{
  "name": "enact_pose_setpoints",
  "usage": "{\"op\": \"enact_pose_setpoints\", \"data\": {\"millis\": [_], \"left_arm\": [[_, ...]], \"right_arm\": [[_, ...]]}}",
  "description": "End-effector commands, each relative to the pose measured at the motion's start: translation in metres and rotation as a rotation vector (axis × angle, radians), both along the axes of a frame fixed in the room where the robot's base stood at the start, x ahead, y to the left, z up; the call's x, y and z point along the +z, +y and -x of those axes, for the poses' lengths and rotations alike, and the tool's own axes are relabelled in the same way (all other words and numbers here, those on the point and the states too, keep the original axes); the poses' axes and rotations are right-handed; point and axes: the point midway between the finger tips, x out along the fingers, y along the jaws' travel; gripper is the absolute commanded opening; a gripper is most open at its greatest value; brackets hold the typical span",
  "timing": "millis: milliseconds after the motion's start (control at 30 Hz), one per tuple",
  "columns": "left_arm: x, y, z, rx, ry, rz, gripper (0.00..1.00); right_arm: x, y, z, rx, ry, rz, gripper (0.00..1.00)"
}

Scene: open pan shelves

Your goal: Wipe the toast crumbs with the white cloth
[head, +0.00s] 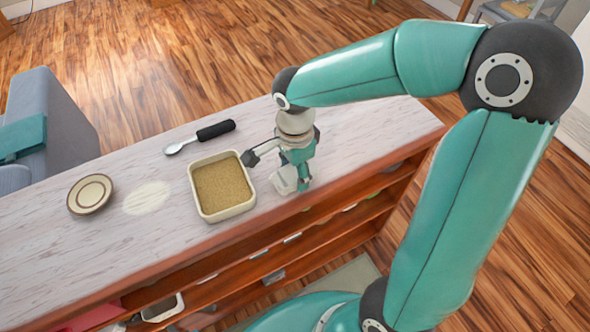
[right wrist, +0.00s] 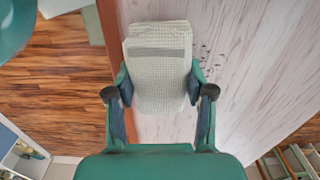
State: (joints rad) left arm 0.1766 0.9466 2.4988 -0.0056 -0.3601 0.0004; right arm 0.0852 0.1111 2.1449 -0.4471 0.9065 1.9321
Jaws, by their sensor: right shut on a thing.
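The white cloth (right wrist: 158,62) is a folded, waffle-textured pad between the fingers of my right gripper (right wrist: 158,88) in the right wrist view. The right gripper is shut on it. In the head view the cloth (head: 284,181) shows partly, below my right gripper (head: 278,172), over the front part of the counter. I cannot tell whether it touches the top. Small dark crumbs (right wrist: 207,66) lie on the pale wood just right of the cloth in the right wrist view. I cannot make them out in the head view. My left gripper is not in view.
A square tan-filled dish (head: 221,187) stands just left of my right gripper on the counter (head: 110,247). A black-handled spoon (head: 200,137) lies behind it. A pale powdery patch (head: 146,197) and a brown-rimmed plate (head: 90,194) are farther left. Open shelves lie below the front edge.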

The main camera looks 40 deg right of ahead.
Motion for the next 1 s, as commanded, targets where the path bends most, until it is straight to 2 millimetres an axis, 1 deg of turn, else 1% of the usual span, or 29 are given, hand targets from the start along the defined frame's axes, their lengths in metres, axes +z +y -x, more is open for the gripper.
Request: {"op": "enact_pose_setpoints", "data": {"millis": [833, 1000], "left_arm": [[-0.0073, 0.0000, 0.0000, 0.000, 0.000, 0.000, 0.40], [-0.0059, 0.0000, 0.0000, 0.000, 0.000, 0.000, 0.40]], "right_arm": [[-0.0077, 0.0000, -0.0003, 0.000, 0.000, 0.000, 0.25], [-0.0075, -0.0016, -0.0070, 0.000, 0.001, 0.000, 0.25]]}}
